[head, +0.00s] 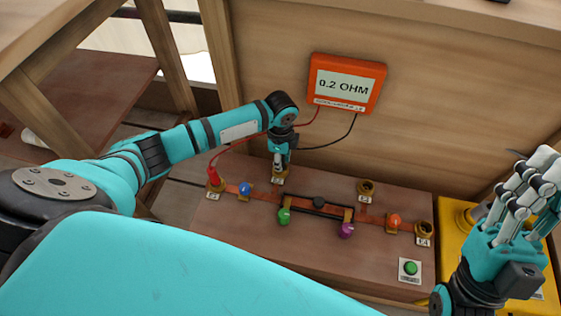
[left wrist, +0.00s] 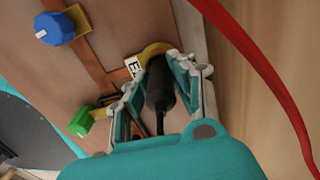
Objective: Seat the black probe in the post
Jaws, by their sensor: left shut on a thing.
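My left gripper (head: 280,163) points down over a brass post at the back left of the wooden board. It is shut on the black probe (left wrist: 160,88), whose dark handle shows between the fingers in the left wrist view. The yellow ring of the post (left wrist: 155,49) shows just past the probe's end, beside a white label. The fingers hide the probe's tip, so I cannot tell whether it is inside the post. The red probe (head: 213,175) stands upright in the leftmost post (head: 215,187). My right gripper (head: 520,195) is raised at the right edge, its fingers pointing up.
An orange meter (head: 347,84) on the back panel reads 0.2 OHM, with red and black leads.

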